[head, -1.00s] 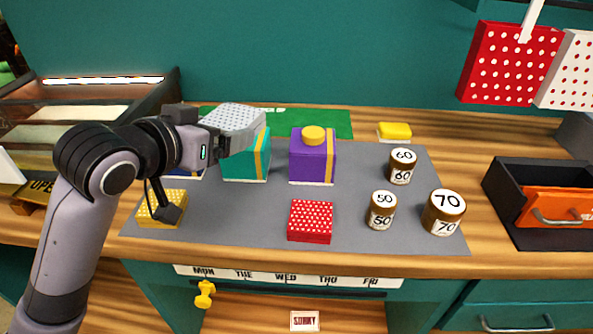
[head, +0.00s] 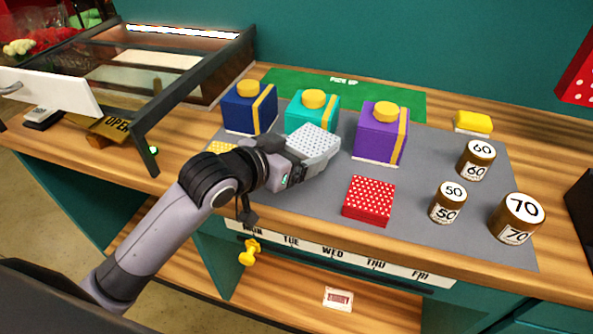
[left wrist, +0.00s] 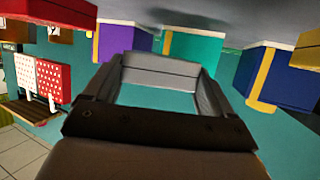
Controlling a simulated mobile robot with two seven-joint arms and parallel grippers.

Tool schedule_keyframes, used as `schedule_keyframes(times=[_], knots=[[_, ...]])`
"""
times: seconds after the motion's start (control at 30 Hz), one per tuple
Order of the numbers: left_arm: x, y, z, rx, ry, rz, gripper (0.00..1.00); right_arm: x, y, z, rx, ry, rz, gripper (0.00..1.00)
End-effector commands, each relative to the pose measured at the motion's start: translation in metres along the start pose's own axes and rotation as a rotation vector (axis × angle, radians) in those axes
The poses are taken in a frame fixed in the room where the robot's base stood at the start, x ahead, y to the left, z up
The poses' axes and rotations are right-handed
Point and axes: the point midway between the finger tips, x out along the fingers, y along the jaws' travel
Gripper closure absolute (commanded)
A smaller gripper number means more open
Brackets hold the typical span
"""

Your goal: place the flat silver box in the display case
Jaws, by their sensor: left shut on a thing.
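The flat silver box (head: 314,143) with light dots is in my left gripper (head: 284,172), held above the grey mat in the head view. It hides part of the teal box behind it. The gripper is shut on it; its fingertips are mostly hidden there. The left wrist view shows the gripper's fingers (left wrist: 160,90) close up, and the box cannot be told clearly there. The display case (head: 195,98), with a dark frame and glass, stands at the upper left, apart from the gripper. A white panel with a handle (head: 48,91) is at its left front. My right gripper is out of view.
Blue (head: 242,115), teal (head: 299,108) and purple (head: 378,137) boxes stand along the back of the grey mat (head: 300,200). A red dotted box (head: 369,203) and numbered jars (head: 516,217) lie to the right.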

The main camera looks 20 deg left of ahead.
Motion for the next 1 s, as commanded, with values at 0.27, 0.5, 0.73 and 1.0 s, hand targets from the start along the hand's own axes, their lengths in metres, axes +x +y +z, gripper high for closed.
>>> schedule_keyframes(times=[0.27, 0.5, 0.73, 1.0], knots=[[0.014, 0.000, 0.034, 0.001, -0.002, -0.001, 0.51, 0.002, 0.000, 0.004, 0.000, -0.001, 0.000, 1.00], [0.017, 0.000, 0.041, 0.002, 0.002, 0.000, 0.51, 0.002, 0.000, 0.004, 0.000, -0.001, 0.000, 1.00], [0.018, 0.000, 0.043, 0.001, 0.001, 0.000, 0.51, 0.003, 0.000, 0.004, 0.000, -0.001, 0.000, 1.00], [0.018, 0.000, 0.044, 0.001, 0.000, 0.000, 0.00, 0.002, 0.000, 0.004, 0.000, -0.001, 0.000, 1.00]])
